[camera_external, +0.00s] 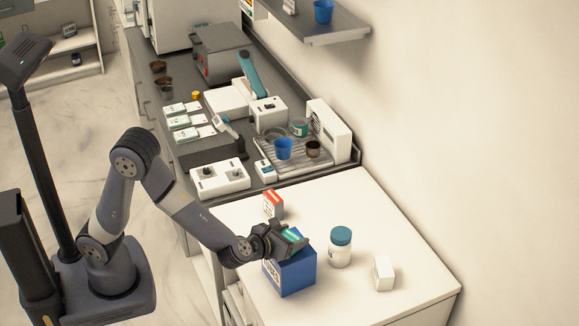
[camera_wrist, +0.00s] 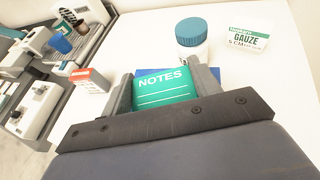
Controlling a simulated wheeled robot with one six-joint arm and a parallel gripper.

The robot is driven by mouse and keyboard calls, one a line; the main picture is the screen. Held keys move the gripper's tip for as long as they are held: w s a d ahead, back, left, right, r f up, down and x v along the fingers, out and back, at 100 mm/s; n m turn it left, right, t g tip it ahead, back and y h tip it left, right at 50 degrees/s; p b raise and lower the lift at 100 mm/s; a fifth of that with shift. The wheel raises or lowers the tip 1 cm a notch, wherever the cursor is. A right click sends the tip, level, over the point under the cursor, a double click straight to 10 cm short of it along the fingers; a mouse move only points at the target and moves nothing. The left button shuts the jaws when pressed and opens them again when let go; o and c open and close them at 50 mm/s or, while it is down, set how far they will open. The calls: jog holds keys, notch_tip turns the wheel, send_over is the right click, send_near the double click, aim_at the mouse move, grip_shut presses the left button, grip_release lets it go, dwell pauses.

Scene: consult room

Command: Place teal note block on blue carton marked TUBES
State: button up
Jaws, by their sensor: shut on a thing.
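The teal note block (camera_wrist: 165,88), printed NOTES, is between the two fingers of my gripper (camera_wrist: 163,92) in the wrist view. My gripper (camera_external: 290,240) is shut on it, and a teal strip of the block (camera_external: 292,236) shows in the external view. The blue carton (camera_external: 298,275) stands on the white table directly below my gripper. Its white label is partly visible, but I cannot read all of it. A blue edge of the carton (camera_wrist: 205,73) shows behind the block in the wrist view. I cannot tell whether the block touches the carton's top.
A white jar with a teal lid (camera_external: 341,246) stands close to the right of the carton. A white gauze box (camera_external: 383,273) is farther right. A red and white box (camera_external: 273,204) stands behind my gripper. The table's back right is clear.

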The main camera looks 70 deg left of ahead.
jog(key=shift+f, duration=0.15)
jog(key=o, duration=1)
jog(key=shift+c, duration=0.2)
jog(key=shift+r, duration=0.2)
jog(key=b+v, duration=0.2)
jog(key=v, duration=1)
